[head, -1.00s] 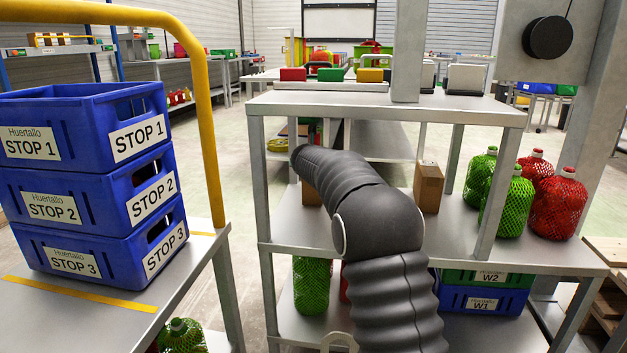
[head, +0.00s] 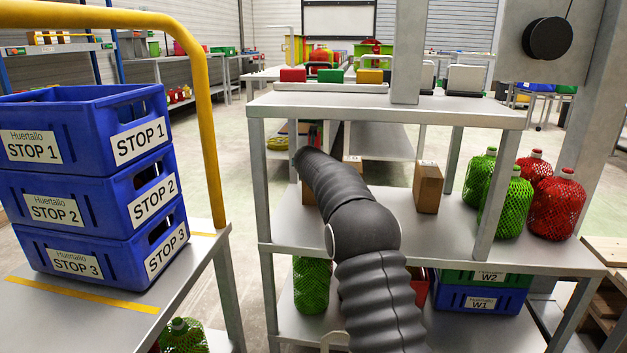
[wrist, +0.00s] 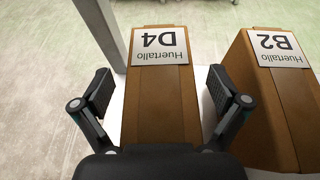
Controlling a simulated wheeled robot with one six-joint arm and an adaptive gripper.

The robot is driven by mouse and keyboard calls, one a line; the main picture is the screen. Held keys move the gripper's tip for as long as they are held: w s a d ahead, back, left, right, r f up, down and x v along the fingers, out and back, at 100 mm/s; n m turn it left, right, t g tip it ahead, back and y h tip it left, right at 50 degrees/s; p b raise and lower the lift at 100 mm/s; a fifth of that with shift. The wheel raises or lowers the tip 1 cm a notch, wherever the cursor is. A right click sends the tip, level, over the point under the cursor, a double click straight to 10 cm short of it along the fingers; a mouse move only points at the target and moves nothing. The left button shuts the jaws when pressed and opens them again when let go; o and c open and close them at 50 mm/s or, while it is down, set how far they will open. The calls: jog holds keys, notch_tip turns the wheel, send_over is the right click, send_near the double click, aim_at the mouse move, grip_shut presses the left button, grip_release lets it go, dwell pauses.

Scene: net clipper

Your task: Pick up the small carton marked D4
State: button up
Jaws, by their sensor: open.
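The small carton marked D4 (wrist: 158,100) is brown, with a white label on top that reads upside down in the wrist view. My gripper (wrist: 160,92) is open, with one finger on each side of this carton. A gap shows between each finger and the carton's sides. In the head view my arm hides the gripper. Brown cartons show there on the middle shelf to the left of my arm (head: 308,194) and just behind it (head: 353,162), both partly hidden, and I cannot tell which is D4.
A carton marked B2 (wrist: 275,95) stands close to the right of D4, near the right finger. A grey post (wrist: 103,30) rises at left. Another carton (head: 428,187) and red and green netted jugs (head: 507,201) stand on the shelf. Blue STOP crates (head: 95,185) are stacked at left.

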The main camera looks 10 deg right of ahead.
jog(key=c, duration=1.8)
jog(key=shift+r, duration=0.2)
grip_shut()
